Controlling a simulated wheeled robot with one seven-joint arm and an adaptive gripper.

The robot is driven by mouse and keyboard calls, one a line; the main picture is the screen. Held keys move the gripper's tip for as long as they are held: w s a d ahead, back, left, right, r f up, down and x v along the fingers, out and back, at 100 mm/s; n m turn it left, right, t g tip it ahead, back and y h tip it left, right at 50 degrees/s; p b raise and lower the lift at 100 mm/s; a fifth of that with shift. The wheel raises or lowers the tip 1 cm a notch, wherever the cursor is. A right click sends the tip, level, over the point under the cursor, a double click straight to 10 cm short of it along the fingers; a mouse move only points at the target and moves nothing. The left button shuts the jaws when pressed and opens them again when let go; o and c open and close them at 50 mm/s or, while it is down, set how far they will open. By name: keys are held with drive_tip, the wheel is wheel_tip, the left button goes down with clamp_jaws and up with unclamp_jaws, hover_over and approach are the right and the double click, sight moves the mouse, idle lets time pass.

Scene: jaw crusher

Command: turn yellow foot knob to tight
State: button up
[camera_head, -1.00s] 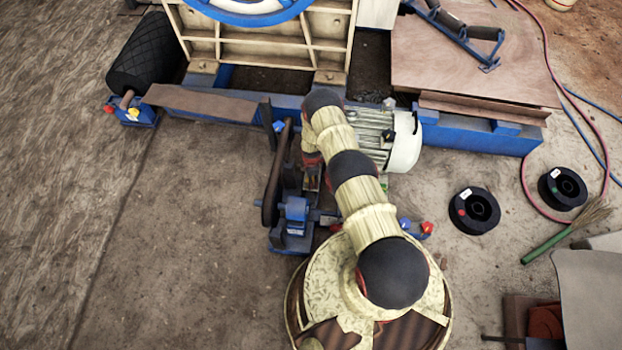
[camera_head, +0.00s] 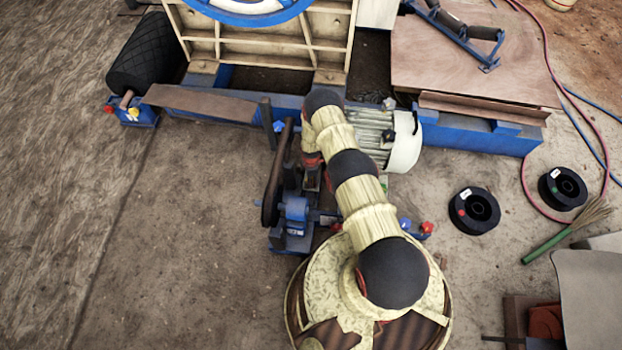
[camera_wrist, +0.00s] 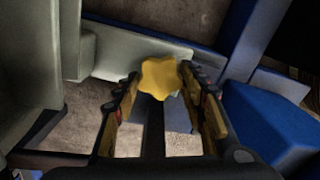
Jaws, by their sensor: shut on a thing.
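The yellow foot knob (camera_wrist: 160,78) is a lobed, star-shaped knob in the upper middle of the wrist view. My gripper (camera_wrist: 161,86) has one finger on each side of it, with the fingertips against its left and right edges. In the head view my arm reaches over the motor area and hides the knob and my gripper. The grey ribbed motor (camera_head: 385,135) with its pale end cover stands beside the arm.
A blue block (camera_wrist: 268,120) stands close on the right of the wrist view, and a grey-green casting (camera_wrist: 30,75) on the left. In the head view a belt wheel (camera_head: 276,175) stands left of my arm. Black spools (camera_head: 474,210) lie on open floor at right.

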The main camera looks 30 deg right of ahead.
drive_tip(key=m, duration=1.5)
drive_tip(key=shift+w+d, duration=0.1)
drive_tip(key=shift+m, duration=2.5)
drive_tip(key=o, duration=1.2)
drive_tip(key=shift+c, duration=0.2)
drive_tip(key=shift+r, duration=0.1)
